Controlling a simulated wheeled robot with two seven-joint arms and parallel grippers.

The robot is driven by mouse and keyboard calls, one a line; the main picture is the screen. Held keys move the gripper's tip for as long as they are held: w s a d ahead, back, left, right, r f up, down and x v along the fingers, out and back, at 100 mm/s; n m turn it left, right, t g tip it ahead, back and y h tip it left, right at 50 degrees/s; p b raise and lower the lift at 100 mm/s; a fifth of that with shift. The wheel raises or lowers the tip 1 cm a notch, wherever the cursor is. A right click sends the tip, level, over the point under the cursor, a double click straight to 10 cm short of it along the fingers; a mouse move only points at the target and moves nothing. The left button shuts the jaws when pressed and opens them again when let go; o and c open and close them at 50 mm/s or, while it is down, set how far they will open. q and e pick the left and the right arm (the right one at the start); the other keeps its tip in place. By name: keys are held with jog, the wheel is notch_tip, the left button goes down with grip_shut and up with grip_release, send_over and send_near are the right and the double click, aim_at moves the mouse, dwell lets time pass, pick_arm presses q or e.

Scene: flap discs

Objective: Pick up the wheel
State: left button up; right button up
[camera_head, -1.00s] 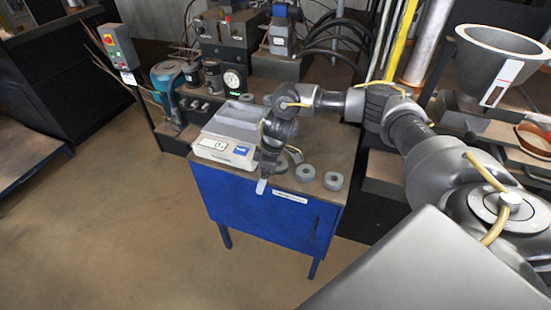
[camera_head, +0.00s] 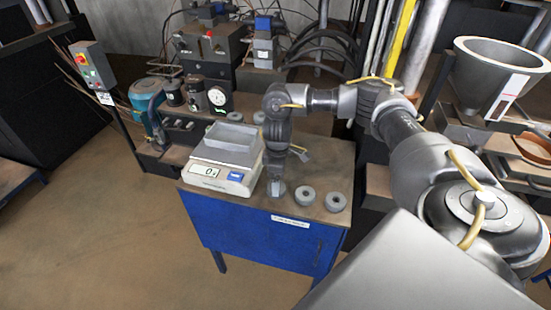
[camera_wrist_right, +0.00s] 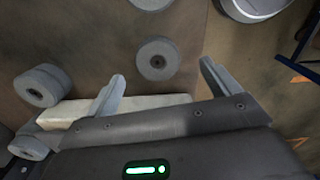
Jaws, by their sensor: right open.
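Grey flap-disc wheels with centre holes lie on the table; two sit clear in the head view, a near one (camera_head: 305,195) and one to its right (camera_head: 336,201). My right gripper (camera_head: 275,184) points down over the table, left of these wheels, partly hiding a wheel beneath it (camera_head: 277,190). In the right wrist view my right gripper (camera_wrist_right: 163,69) is open, its two fingers apart. One wheel (camera_wrist_right: 158,60) shows beyond and between the fingertips, with nothing gripped. More wheels show at the left (camera_wrist_right: 42,85). My left gripper is out of view.
A scale (camera_head: 205,176) with a grey tray (camera_head: 230,138) stands left of my right gripper, close to it. The blue-sided table (camera_head: 255,228) ends at its front edge. Machinery and a gauge (camera_head: 218,97) stand behind. Open floor lies front left.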

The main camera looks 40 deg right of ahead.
jog(key=shift+s+f, duration=0.1)
jog(key=shift+f, duration=0.7)
jog(key=f, duration=0.1)
jog(key=w+f, duration=0.1)
jog(key=f, duration=0.1)
jog(key=shift+f+p, duration=0.2)
jog(key=shift+p, duration=0.2)
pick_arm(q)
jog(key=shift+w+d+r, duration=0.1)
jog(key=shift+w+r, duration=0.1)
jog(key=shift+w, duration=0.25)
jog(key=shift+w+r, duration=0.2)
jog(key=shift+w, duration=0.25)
pick_arm(e)
jog(key=shift+s, duration=0.2)
jog(key=shift+c, duration=0.7)
jog(key=shift+w, duration=0.1)
jog(key=c, duration=1)
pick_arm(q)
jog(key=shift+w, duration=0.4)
pick_arm(e)
jog(key=shift+c, duration=0.2)
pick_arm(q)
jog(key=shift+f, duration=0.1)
pick_arm(e)
jog(key=shift+r, duration=0.15)
